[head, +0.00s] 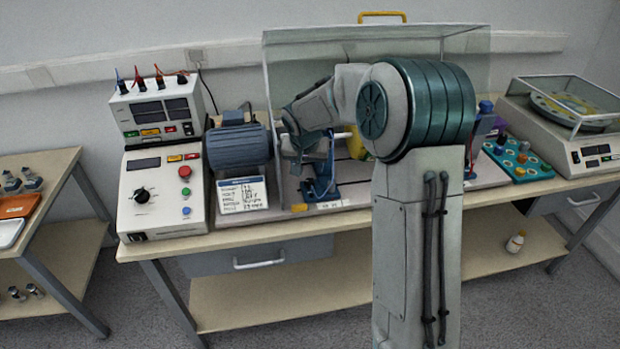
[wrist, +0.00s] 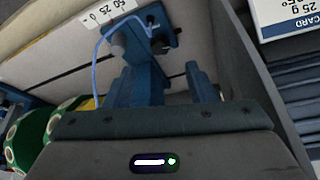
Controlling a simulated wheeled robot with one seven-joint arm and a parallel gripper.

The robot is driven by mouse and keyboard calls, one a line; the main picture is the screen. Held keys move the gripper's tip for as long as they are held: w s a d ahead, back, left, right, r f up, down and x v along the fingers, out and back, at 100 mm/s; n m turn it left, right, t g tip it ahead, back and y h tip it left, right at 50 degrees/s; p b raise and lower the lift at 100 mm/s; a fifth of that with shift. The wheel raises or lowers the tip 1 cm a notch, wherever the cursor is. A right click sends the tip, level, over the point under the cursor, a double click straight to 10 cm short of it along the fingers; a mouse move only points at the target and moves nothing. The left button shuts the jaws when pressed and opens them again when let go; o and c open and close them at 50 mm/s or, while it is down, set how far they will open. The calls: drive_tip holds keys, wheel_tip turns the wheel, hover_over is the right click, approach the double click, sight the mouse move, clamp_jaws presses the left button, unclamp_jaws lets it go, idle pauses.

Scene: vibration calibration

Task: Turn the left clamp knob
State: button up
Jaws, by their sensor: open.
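The left clamp (head: 325,180) is a blue upright on the front left of the bench plate, partly hidden by my wrist. In the wrist view the blue clamp (wrist: 160,28) stands beyond my fingers, with a grey round knob (wrist: 118,47) on its left side. A thin light-blue cable runs by it. My gripper (head: 309,184) is low beside the left clamp in the head view. In the wrist view my gripper (wrist: 172,78) has its fingers apart, short of the knob. I cannot tell whether a finger touches the clamp's blue body.
A clear shield (head: 285,80) stands behind my arm. A blue motor (head: 237,147) and a printed card (head: 243,194) are left of the clamp. A control box (head: 160,215) stands farther left. The right clamp (head: 481,128) is beyond my arm. Green round parts (wrist: 35,135) lie at lower left in the wrist view.

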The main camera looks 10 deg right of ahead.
sight(310, 182)
drive_tip(key=x, duration=0.8)
drive_tip(key=shift+w+f, duration=0.1)
drive_tip(key=shift+f, duration=0.05)
drive_tip(key=c, duration=1)
